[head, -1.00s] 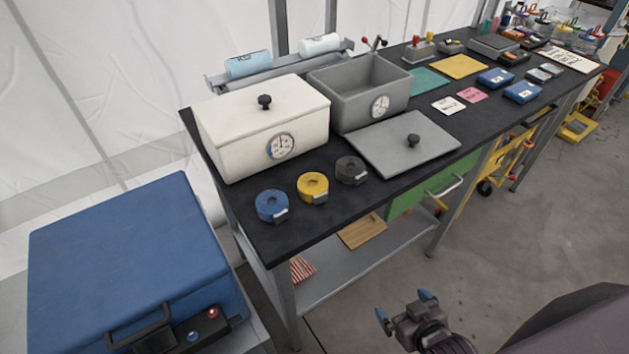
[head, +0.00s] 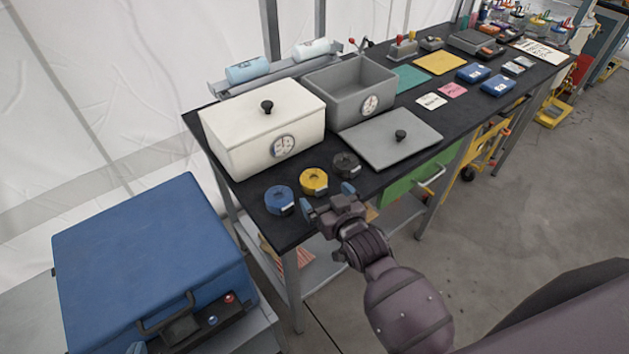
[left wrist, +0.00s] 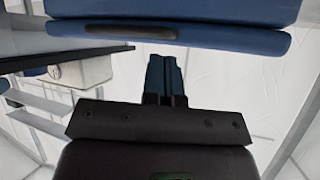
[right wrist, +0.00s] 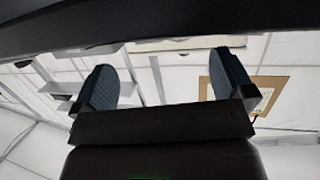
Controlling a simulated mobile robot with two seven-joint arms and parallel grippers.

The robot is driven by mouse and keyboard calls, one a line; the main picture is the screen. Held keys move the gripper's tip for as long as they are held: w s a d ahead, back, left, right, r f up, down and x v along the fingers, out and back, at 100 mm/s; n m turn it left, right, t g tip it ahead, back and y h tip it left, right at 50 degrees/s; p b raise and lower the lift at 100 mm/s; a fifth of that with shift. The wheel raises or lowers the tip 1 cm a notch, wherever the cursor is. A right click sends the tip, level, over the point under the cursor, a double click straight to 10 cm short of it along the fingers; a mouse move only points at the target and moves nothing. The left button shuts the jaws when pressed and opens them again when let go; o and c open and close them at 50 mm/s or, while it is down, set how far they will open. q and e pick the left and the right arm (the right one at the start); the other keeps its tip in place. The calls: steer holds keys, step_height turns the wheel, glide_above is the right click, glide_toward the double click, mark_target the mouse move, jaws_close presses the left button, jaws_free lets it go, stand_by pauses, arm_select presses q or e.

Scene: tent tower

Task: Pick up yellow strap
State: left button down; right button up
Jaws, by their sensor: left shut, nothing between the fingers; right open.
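The yellow strap (head: 312,188) is a coiled roll with a pale buckle end. It lies near the table's front edge, between a blue roll (head: 279,207) and a dark grey roll (head: 346,170). My right gripper (head: 328,198) is open and empty beside the yellow strap, on its front side, with its blue fingertips spread at the table edge. Its open fingers also show in the right wrist view (right wrist: 168,88). My left gripper (left wrist: 163,75) is shut and empty in the left wrist view; only a blue tip shows at the head view's bottom left.
A white lidded box (head: 262,130), an open grey bin (head: 335,108) and a flat grey lid (head: 388,144) stand behind the rolls on the black table (head: 245,187). A large blue case (head: 140,245) stands at the left.

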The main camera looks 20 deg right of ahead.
mark_target(316, 182)
steer(key=shift+d+x, duration=0.2)
steer(key=shift+x, duration=1.45)
steer(key=shift+d+x, duration=0.15)
steer(key=shift+x, duration=1.55)
steer(key=c, duration=1)
steer(key=shift+c, duration=0.2)
